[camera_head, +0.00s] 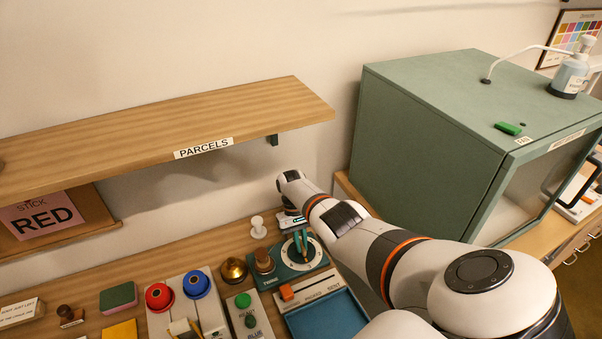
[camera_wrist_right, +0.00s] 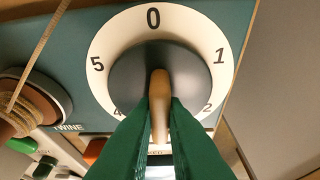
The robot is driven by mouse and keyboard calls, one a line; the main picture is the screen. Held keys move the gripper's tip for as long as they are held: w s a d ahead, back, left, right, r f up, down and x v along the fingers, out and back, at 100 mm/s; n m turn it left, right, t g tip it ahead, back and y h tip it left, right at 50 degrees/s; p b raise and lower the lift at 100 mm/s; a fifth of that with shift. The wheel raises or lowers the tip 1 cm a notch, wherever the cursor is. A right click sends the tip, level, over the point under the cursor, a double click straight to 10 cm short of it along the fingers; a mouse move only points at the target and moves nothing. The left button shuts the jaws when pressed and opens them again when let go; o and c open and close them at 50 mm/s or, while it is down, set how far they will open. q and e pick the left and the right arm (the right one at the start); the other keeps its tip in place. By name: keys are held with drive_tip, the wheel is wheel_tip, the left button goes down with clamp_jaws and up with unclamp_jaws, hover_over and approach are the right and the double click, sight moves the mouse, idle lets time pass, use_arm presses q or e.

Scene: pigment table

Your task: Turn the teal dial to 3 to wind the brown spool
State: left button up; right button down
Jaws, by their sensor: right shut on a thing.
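The teal dial box, labelled TWINE, bears a white number ring (camera_head: 317,256) and a dark round knob (camera_wrist_right: 125,78) with a tan grip bar (camera_wrist_right: 159,95). My right gripper (camera_head: 301,241) reaches down over it, its green fingers (camera_wrist_right: 160,125) shut on the bar from both sides. In the right wrist view, 0 is at the top, 1 and 2 at the right, 5 and a partly covered 4 at the left. The 3 is hidden behind the fingers. The brown spool (camera_head: 264,262) stands left of the dial, with twine running up from it (camera_wrist_right: 40,95). My left gripper is out of view.
A PARCELS shelf (camera_head: 170,130) overhangs the table at the back. A green cabinet (camera_head: 430,150) stands to the right. A brass bell-like object (camera_head: 233,270), red (camera_head: 159,296) and blue (camera_head: 196,284) round pieces, and a blue tray (camera_head: 325,318) crowd the table near the dial.

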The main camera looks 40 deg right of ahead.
drive_tip(key=c, duration=1.5)
unclamp_jaws()
drive_tip(key=shift+b+v, duration=0.3)
drive_tip(key=shift+v, duration=5.65)
